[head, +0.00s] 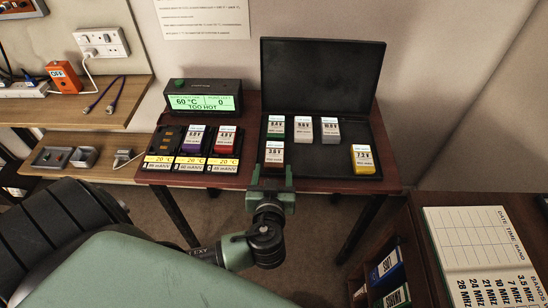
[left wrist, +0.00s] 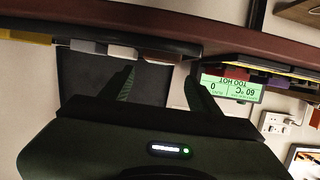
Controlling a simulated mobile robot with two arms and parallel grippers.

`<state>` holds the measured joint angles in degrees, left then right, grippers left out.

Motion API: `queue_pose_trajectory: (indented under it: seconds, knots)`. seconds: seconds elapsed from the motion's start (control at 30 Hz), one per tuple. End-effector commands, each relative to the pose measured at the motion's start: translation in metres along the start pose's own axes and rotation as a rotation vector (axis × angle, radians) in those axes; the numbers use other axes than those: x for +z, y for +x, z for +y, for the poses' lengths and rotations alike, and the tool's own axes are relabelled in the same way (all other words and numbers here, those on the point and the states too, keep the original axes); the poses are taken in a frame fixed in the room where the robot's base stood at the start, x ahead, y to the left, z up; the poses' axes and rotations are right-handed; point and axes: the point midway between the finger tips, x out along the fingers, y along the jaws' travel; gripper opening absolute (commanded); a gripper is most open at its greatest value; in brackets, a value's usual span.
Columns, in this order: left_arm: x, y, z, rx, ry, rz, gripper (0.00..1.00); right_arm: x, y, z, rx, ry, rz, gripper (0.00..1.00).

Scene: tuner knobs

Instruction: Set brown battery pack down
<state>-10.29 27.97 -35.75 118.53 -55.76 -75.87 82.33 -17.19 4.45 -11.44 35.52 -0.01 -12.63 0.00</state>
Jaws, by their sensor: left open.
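The brown battery pack (head: 274,154), with a white label, stands at the front left of the open black case (head: 322,170). In the left wrist view a reddish-brown pack end (left wrist: 158,56) shows between my fingertips, beyond them. My left gripper (head: 272,172) is open, just in front of the brown pack at the table's front edge. Its two fingers are spread apart in the left wrist view (left wrist: 160,75), with nothing held between them. My right gripper is not in view.
Green (head: 275,127), white (head: 302,128) and grey (head: 330,130) packs stand behind; a yellow pack (head: 363,158) stands right. The display (head: 203,102) reads 60 °C, TOO HOT. Purple (head: 195,138) and red (head: 225,140) packs sit in slots; the left slot (head: 165,140) looks empty.

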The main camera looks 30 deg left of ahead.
Motion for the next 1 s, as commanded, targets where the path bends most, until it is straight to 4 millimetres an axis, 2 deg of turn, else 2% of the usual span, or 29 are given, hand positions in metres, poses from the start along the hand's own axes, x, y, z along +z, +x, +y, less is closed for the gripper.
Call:
queue_pose_trajectory:
  seconds: [0.1, 0.23, 0.8, 0.87, 1.0]
  knots:
    - [0.001, -0.016, 0.001, 0.002, -0.002, -0.001, 0.62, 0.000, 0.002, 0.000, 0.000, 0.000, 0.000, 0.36]
    - [0.001, -0.024, 0.000, 0.001, 0.000, -0.001, 0.62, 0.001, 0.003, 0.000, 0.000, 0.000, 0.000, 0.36]
    - [0.001, -0.025, 0.000, -0.001, 0.002, -0.006, 0.62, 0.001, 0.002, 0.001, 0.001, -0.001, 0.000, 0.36]
    - [0.005, -0.026, -0.003, -0.009, 0.014, -0.033, 0.62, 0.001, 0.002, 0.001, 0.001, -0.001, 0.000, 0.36]
    - [0.034, -0.038, -0.017, -0.036, 0.108, -0.233, 0.62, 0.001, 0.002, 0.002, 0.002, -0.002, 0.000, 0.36]
